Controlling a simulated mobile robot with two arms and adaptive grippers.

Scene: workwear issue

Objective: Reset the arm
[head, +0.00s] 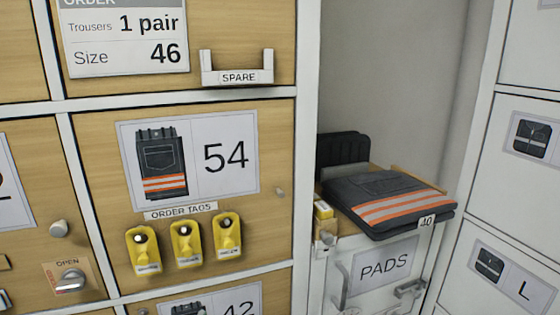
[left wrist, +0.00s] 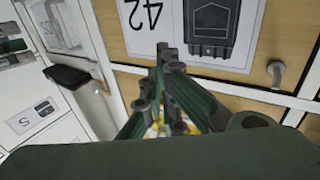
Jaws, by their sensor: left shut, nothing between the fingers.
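My left gripper (left wrist: 166,80) shows in the left wrist view, in the middle of the picture. Its dark green fingers are closed together with nothing held between them. It is in front of a wooden locker door with an upside-down "42" card (left wrist: 195,25). Bits of yellow show behind the fingers, too covered to make out. The left arm is not visible in the head view. My right gripper is in neither view.
Folded dark trousers (head: 385,200) with orange stripes and a 40 tag lie on top of the PADS drawer unit (head: 340,275). Yellow order tags (head: 186,243) hang on door 54. A SPARE holder (head: 238,70) sticks out above. White lockers (head: 515,200) stand at right.

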